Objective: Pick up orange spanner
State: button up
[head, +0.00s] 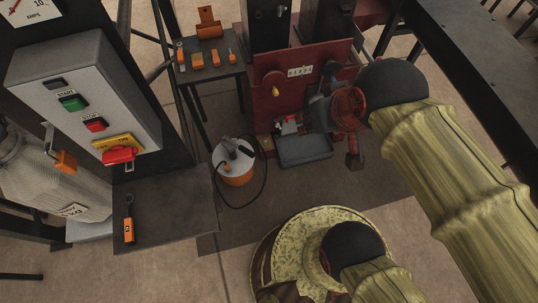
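A tool with an orange handle and a dark shaft and head (128,220), which looks like the orange spanner, lies on the dark bench top (180,215) at the lower left. My gripper (322,110) seems to be the grey and dark end beyond my black wrist joint, right of centre. It is far to the right of this tool and apart from it. Its fingers are hard to make out against the red machine behind, so I cannot tell whether it is open or holds anything.
A control box (85,95) with green and red buttons overhangs the bench. A small table (212,80) at the back holds several orange-handled tools. A white and orange bucket (238,172) with a black cable stands on the floor. A red machine (300,80) and grey tray (304,150) are behind.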

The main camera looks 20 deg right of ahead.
aim_at(129, 221)
jog(key=k, duration=0.8)
jog(key=j+u, duration=0.15)
jog(key=u, duration=1.35)
jog(key=i+j+z, duration=0.85)
jog(key=k+l, duration=0.05)
